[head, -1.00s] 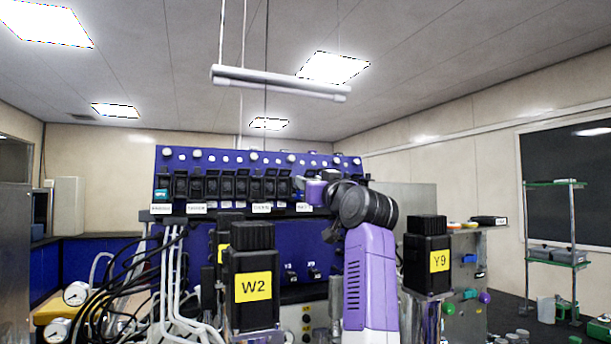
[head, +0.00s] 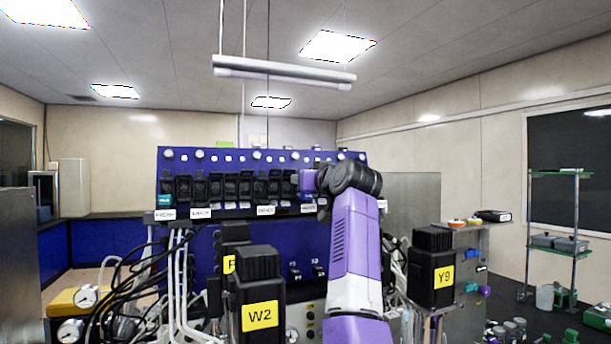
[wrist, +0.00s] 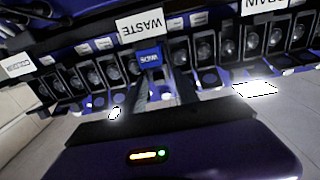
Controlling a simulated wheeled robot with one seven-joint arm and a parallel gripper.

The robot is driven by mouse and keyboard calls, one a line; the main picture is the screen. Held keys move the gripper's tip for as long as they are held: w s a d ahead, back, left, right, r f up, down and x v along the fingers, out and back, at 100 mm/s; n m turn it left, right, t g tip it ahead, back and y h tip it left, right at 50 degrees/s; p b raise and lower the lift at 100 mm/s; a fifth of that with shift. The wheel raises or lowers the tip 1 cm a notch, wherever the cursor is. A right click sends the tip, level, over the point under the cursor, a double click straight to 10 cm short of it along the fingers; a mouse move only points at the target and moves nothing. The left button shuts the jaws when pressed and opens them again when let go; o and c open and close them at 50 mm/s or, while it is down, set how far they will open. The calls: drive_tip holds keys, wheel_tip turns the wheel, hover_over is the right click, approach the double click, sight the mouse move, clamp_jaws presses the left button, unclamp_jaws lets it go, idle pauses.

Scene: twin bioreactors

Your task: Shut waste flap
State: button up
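A white WASTE label (wrist: 139,25) hangs at the top middle of the wrist view. Just below it is a small blue flap piece (wrist: 150,57) with white lettering, in a row of dark flaps and sockets. I cannot tell how far the flap is open. The dark purple body of my gripper fills the bottom of the wrist view, and its finger area (wrist: 168,88) lies close to the blue piece. Whether they touch is unclear. In the head view my gripper (head: 308,181) is at the right part of the flap row, partly hiding it, with its fingers too small to read.
The blue panel (head: 215,160) carries a row of black flaps (head: 230,188) with labels below. Black units W2 (head: 258,280) and Y9 (head: 432,250) stand in front, either side of my arm. Cables and hoses hang at left. A DRAIN label (wrist: 267,5) is right of WASTE.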

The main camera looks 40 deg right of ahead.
clamp_jaws()
drive_tip(key=f+b, duration=0.1)
drive_tip(key=b, duration=0.1)
drive_tip(key=shift+w+t+b, duration=0.1)
drive_tip(key=shift+t+b, duration=0.25)
drive_tip(key=shift+t, duration=0.05)
drive_tip(key=shift+d+f+t+h+b, duration=0.1)
drive_tip(key=shift+t+h+b, duration=0.2)
drive_tip(key=shift+t+b, duration=0.5)
drive_tip(key=shift+w+r+b, duration=0.1)
drive_tip(key=shift+r+b, duration=0.1)
drive_tip(key=shift+b, duration=0.25)
unclamp_jaws()
